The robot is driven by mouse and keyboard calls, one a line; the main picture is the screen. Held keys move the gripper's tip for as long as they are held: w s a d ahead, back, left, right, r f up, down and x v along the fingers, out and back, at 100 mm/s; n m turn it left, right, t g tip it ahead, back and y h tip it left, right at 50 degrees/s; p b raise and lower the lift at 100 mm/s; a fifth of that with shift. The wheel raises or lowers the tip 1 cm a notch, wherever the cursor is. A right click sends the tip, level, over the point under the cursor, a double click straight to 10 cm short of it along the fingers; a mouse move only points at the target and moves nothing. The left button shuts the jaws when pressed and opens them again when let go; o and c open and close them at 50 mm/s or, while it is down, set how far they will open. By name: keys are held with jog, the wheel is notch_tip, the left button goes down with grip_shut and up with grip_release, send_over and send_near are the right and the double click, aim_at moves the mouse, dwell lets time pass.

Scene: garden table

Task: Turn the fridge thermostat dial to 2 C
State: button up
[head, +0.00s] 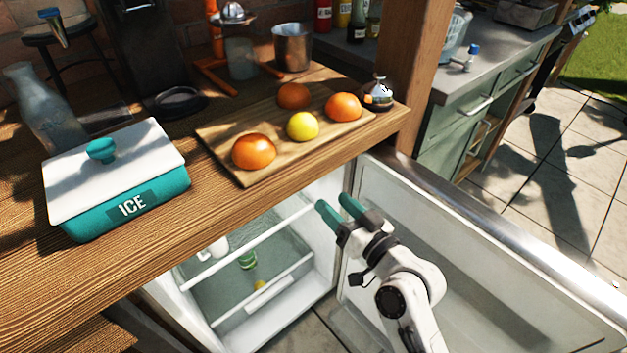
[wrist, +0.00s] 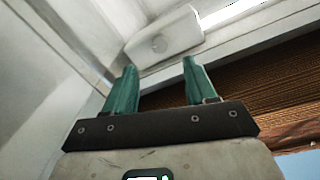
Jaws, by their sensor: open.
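The fridge (head: 318,250) stands open under the wooden counter, its door (head: 480,260) swung out to the right. My gripper (head: 335,206) is at the fridge opening with its green fingers apart and nothing between them. In the wrist view my gripper (wrist: 160,66) points at a white housing under the fridge ceiling. The dial is hidden in the head view.
A white shelf bar (head: 255,245) crosses the fridge, with a few small items below. Above, the counter (head: 215,215) holds a teal ICE box (head: 120,205) and a board (head: 240,178) with fruit. The counter edge and open door bound the arm's space.

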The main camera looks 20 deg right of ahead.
jog(key=x, duration=0.8)
jog(key=shift+c, duration=0.5)
jog(key=shift+s, duration=0.1)
grip_shut()
jog(key=shift+d+m+p, duration=0.1)
jog(key=shift+m+p, duration=1.2)
jog(key=shift+m, duration=0.3)
jog(key=shift+o, duration=0.5)
grip_release()
